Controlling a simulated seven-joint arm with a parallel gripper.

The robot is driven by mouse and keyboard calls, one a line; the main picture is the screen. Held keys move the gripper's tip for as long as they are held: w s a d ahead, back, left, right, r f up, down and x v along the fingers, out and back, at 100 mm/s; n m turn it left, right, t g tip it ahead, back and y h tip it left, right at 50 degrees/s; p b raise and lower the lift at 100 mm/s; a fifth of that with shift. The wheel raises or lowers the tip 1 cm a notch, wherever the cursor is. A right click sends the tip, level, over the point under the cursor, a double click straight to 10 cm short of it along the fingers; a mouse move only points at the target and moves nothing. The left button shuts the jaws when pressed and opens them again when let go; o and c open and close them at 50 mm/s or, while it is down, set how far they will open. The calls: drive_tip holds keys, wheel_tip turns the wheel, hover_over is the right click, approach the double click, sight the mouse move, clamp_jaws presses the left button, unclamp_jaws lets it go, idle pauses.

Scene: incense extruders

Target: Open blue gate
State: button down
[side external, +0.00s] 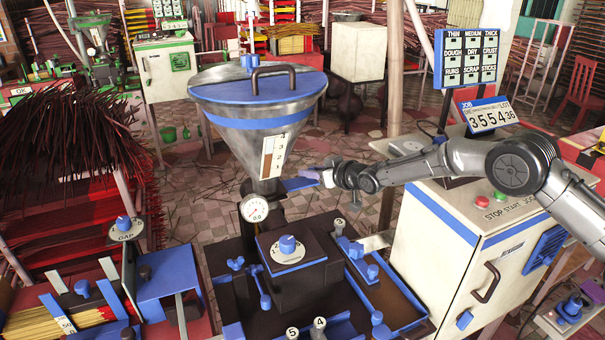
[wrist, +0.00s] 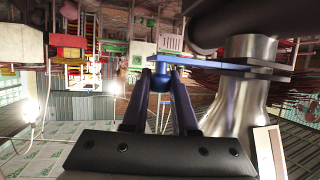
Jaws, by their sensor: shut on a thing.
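The blue gate is a flat blue plate (side external: 298,184) at the neck under the large metal hopper (side external: 255,140). It sticks out of the neck to the right. My gripper (side external: 322,176) reaches in from the right at the plate's outer end. In the wrist view the blue plate (wrist: 225,66) runs left from the hopper neck and ends in a round blue knob (wrist: 160,80). My gripper's two dark fingers (wrist: 160,88) are closed on that knob, one on each side. How far the plate sits inside the neck is hidden.
A round gauge (side external: 256,209) is below the gate on the left. A black block with a blue dial (side external: 287,245) and trays stand below. A white cabinet (side external: 445,250) with start and stop buttons stands to the right, under my arm.

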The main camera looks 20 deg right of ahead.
drive_tip(key=shift+d, duration=0.95)
drive_tip(key=c, duration=0.7)
unclamp_jaws()
drive_tip(key=v, duration=1.3)
drive_tip(key=shift+s+r, duration=0.25)
drive_tip(key=shift+s, duration=0.05)
